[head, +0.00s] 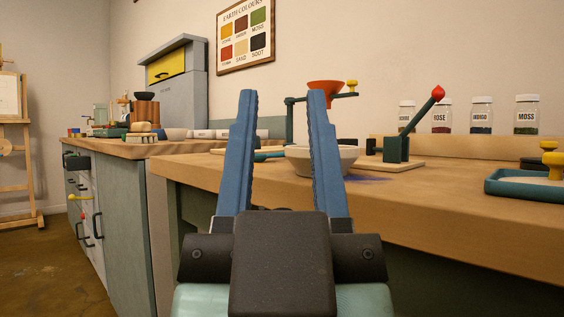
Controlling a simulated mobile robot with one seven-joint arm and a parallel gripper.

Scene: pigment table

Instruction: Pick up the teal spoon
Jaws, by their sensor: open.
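My gripper (283,95) is open and empty, its two blue fingers pointing up and away in front of the near wooden table. A slim teal piece (269,156), which looks like the teal spoon, lies low on the table and shows between the fingers. It is left of a pale bowl (320,162). The left finger hides part of that area, so I cannot make out its whole shape. The right finger crosses in front of the bowl.
The near table (460,208) also holds a dark green lever press (400,145) with a red knob and a teal tray (525,187) at right. Labelled jars (481,115) stand behind. An orange funnel (326,93) is on a stand. A cluttered counter (125,148) is at left.

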